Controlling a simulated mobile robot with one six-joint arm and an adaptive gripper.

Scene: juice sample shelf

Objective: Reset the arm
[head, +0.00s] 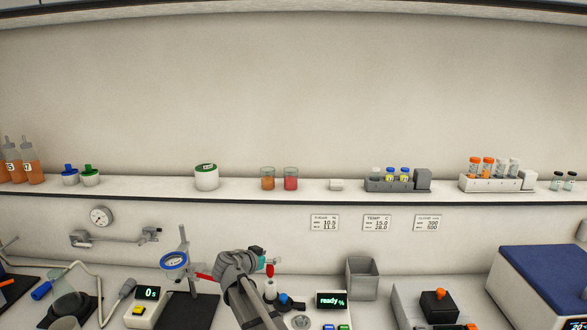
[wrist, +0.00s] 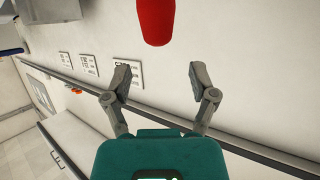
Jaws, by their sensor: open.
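My gripper (head: 271,262) is over the bench in the lower middle of the head view, its grey wrist and teal body reaching up from the bottom edge. In the wrist view its two grey fingers (wrist: 160,80) are spread apart with nothing between them. A red rounded object (wrist: 155,20) is beyond the fingertips at the top of the wrist view, apart from them. A small red object (head: 270,271) also shows just below the gripper in the head view; its lower part is hard to make out.
Above the bench, a white shelf (head: 130,191) carries two filled beakers (head: 268,179), a white tub and vial racks. A grey open bin (head: 362,278) stands right of the gripper. A "ready" display (head: 332,300) is close by; a clamp stand (head: 182,255) is to the left.

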